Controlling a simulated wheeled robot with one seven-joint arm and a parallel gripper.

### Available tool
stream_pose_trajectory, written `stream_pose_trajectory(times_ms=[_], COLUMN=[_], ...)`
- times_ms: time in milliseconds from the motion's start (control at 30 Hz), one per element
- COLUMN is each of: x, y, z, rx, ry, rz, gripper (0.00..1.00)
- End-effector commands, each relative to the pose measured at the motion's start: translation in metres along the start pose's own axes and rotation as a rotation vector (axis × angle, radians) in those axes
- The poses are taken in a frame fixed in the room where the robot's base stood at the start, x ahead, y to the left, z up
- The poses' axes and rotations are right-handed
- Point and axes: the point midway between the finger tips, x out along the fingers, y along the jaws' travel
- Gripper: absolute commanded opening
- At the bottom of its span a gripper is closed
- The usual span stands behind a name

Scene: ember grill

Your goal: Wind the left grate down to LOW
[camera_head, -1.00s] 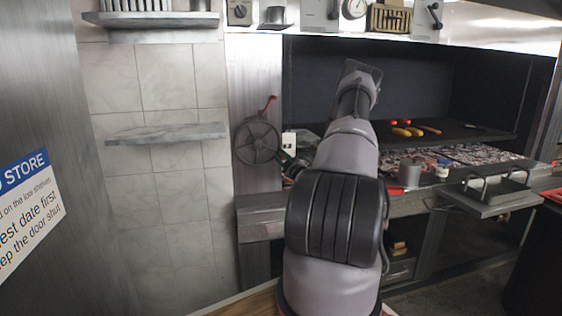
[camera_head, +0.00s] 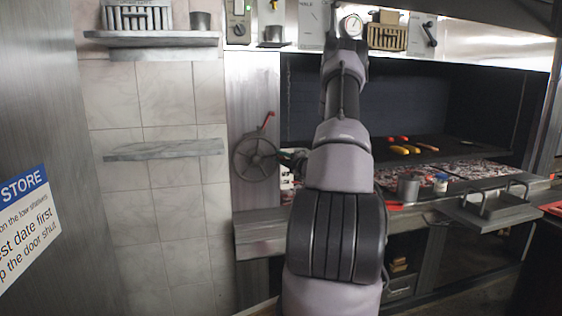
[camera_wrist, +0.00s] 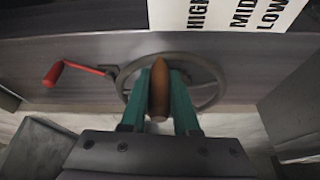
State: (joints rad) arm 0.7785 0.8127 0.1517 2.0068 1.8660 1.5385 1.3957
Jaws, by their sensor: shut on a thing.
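The spoked hand wheel (camera_head: 242,160) is on the steel post left of the grill opening, with a red-handled lever (camera_head: 268,118) above it. In the wrist view the wheel rim (camera_wrist: 218,90) lies behind my fingers and the red handle (camera_wrist: 52,74) is at left. My gripper (camera_wrist: 160,90) is shut on a brown wooden knob (camera_wrist: 159,85) in front of the wheel. Where the knob joins the wheel is hidden. A white plate (camera_wrist: 225,15) reads HIGH, MID and LOW; no pointer is visible against it. My arm covers the grill's left part, so the left grate's height cannot be told.
A dark grate (camera_head: 440,150) with food stands over the coals at right. A grey pot (camera_head: 408,188) is on the front ledge (camera_head: 265,228), which runs below the wheel. A stone shelf (camera_head: 165,149) is on the tiled wall at left.

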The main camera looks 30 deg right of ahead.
Motion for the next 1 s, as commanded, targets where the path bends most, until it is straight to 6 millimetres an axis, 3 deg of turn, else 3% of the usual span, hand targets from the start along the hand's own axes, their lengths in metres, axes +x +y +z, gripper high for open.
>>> stream_pose_trajectory(times_ms=[433,467,533,867,1000], x=[0.0,0.001,0.001,-0.001,-0.014], y=[0.003,0.003,0.003,0.002,0.002], z=[0.001,0.0,0.0,0.0,0.001], rx=[-0.011,-0.011,-0.011,-0.01,-0.01], ry=[-0.001,-0.001,-0.001,0.0,-0.002], rz=[0.0,0.0,0.0,-0.003,-0.003], gripper=[0.0,0.33,0.59,0.59,0.59])
